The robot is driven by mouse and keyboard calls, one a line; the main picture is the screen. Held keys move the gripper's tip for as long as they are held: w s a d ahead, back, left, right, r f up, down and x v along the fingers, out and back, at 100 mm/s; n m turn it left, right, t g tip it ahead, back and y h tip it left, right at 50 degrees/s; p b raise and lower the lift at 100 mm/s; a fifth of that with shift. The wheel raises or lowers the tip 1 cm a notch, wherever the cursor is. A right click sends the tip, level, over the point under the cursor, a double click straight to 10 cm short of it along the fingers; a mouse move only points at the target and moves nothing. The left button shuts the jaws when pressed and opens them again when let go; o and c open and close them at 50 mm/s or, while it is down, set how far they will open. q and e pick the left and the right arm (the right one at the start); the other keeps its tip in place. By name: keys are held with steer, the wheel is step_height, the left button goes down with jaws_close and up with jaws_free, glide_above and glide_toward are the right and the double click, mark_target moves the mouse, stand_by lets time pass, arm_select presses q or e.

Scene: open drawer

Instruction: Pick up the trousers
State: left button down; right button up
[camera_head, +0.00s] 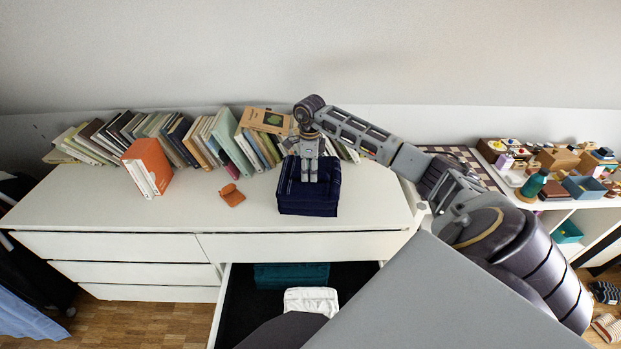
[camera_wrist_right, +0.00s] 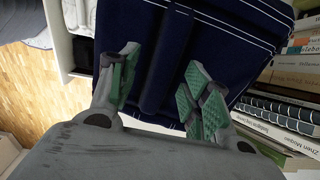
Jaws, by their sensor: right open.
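The trousers (camera_head: 309,200) are a dark navy folded bundle with thin light stripes, lying on the white dresser top. They also fill much of the right wrist view (camera_wrist_right: 165,35). My right gripper (camera_head: 309,178) points down at the middle of the bundle, close over its top face. In the right wrist view, its green-padded fingers (camera_wrist_right: 162,75) are spread apart, with a raised ridge of navy cloth between them. I cannot tell whether the fingertips touch the cloth. My left gripper does not show.
A row of leaning books (camera_head: 190,137) stands behind the trousers, close to my right gripper. An orange book (camera_head: 150,165) and a small orange item (camera_head: 232,195) are to the left. An open drawer (camera_head: 240,290) below holds teal and white cloth.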

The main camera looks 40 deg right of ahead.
steer(key=shift+f, duration=0.45)
jaws_close()
stand_by(0.3)
steer(key=shift+r, duration=0.1)
